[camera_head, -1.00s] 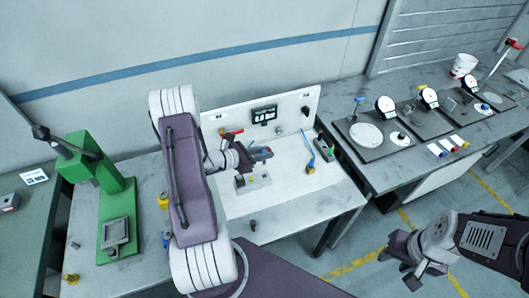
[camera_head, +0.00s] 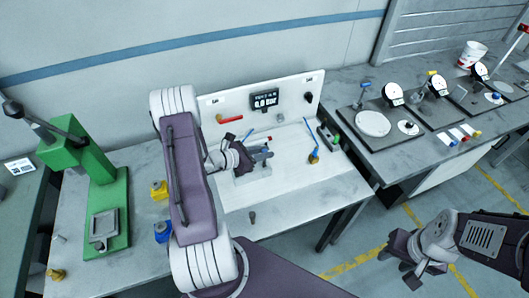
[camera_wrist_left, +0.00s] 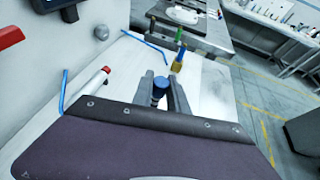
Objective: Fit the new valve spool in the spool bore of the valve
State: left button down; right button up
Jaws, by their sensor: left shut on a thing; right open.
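My left gripper (camera_head: 264,156) is over the pale valve block (camera_head: 250,176) on the white bench station. In the left wrist view its two grey fingers (camera_wrist_left: 160,98) are shut on a small part with a round blue top (camera_wrist_left: 160,83), which I take to be the valve spool. The spool's lower end and the bore are hidden by the gripper, so I cannot tell whether they touch. A small dark peg (camera_head: 252,217) stands on the front of the bench. My right gripper (camera_head: 392,256) is open and empty, over the floor at the lower right.
Behind are a white panel with a pressure display (camera_head: 264,101) and a red lever (camera_head: 230,119). A yellow-and-blue tool (camera_head: 315,157) and a blue hose (camera_head: 310,130) lie right of the gripper. A green press (camera_head: 105,190) stands left. The bench front is mostly clear.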

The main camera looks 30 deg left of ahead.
dwell(0.4)
pick_arm(q)
jog(key=shift+b, duration=0.4)
dwell(0.9)
jog(key=shift+f+b, duration=0.8)
jog(key=shift+f, duration=0.05)
jog(key=shift+r, duration=0.2)
jog(key=shift+r+p, duration=0.35)
jog(key=shift+b, duration=0.4)
dwell(1.2)
jog(key=shift+f+b, duration=0.5)
jog(key=shift+f, duration=0.05)
